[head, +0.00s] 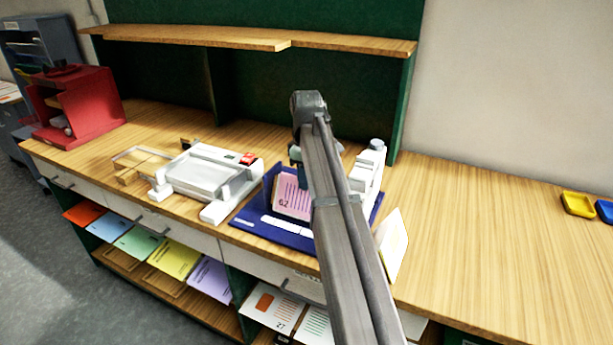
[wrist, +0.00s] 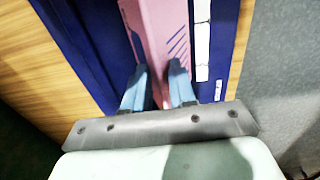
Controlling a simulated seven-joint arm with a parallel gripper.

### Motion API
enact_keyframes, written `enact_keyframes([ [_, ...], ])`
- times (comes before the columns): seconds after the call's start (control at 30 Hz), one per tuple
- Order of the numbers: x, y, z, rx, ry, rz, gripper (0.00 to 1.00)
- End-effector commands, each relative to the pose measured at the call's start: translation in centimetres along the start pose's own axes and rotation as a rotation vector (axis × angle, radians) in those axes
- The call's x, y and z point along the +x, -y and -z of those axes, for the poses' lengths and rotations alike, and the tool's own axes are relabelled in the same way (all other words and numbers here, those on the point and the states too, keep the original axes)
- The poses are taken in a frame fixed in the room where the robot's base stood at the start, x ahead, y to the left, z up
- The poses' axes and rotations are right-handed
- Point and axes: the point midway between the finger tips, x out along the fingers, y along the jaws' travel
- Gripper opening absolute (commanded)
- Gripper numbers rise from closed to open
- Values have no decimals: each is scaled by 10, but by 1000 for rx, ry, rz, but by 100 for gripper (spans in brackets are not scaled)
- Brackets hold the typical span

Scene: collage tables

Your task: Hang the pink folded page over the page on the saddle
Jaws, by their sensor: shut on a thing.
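The pink folded page (head: 292,196) shows a printed face with lines and the number 62, at the blue base (head: 262,238) in the head view. In the wrist view the pink page (wrist: 165,28) runs up between the fingers, its fold seen from above and a lined face on the right. My gripper (wrist: 160,75) is shut on this page, one finger on each side. The blue base (wrist: 82,45) lies below it. My arm hides the gripper and much of the base in the head view. The saddle and any page on it cannot be made out clearly.
A white device (head: 368,175) stands behind the base, and a pale upright panel (head: 393,243) is right of my arm. A white machine (head: 205,178) and a red stand (head: 78,108) are to the left. The table (head: 480,235) is clear at right, before small yellow (head: 577,204) and blue trays.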

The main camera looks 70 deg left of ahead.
Motion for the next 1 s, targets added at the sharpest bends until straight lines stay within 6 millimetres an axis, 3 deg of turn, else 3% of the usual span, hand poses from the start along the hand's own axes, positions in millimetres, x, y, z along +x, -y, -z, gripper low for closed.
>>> enact_keyframes([
  [0.03, 0, 0, 0, 0, 0, 0, 11],
  [0.07, 0, 0, 0, 0, 0, 0, 27],
  [0.37, 0, 0, 0, 0, 0, 0, 55],
  [0.67, -1, 0, 0, 0, 0, 0, 55],
  [1.0, -20, 0, 0, 0, -1, -1, 55],
])
